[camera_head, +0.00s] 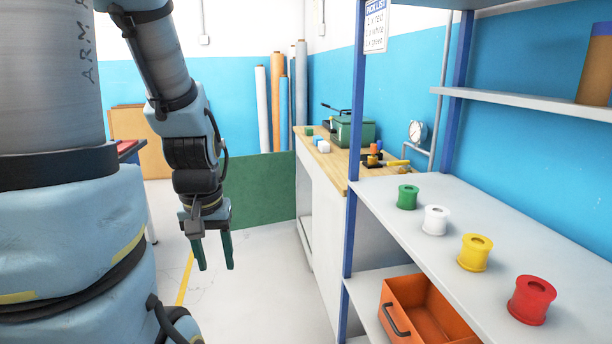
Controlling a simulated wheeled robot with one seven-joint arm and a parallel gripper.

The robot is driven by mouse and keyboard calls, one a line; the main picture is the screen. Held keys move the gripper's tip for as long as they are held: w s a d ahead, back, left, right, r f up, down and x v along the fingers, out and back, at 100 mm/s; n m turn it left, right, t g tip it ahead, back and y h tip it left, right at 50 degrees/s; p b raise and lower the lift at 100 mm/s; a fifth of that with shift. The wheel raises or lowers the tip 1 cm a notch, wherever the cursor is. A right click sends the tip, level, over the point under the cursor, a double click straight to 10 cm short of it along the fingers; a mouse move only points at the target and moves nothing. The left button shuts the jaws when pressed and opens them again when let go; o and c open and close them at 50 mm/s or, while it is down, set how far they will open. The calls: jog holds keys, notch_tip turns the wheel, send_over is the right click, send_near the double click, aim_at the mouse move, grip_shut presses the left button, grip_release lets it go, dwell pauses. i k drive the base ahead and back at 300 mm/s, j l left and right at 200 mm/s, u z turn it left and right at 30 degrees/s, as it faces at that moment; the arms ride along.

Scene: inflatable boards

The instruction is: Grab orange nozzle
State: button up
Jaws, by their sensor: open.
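My gripper (215,262) points down with its two green fingers apart and nothing between them. It hangs over the open floor, left of the bench and the shelf, touching neither. A small orange and black piece (372,158) lies on the wooden bench top, with a yellow part beside it. It may be the orange nozzle, but it is too small to tell its shape. The shelf holds a green (408,197), a white (435,220), a yellow (474,253) and a red (531,300) spool-like piece; none of them is orange.
The wooden bench (335,168) carries a green box-like device (355,132) and small blocks. The shelf's blue post (355,150) stands in front of the bench. An orange drawer bin (425,310) sits on the lower shelf. The floor (265,290) around my gripper is clear.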

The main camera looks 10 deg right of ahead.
aim_at(374, 147)
jog(key=i, duration=1)
jog(key=i+z, duration=0.15)
jog(key=i, duration=0.8)
jog(key=i+l, duration=0.1)
jog(key=i, duration=0.45)
jog(key=i+u, duration=0.15)
jog(key=i, duration=0.45)
jog(key=l, duration=0.1)
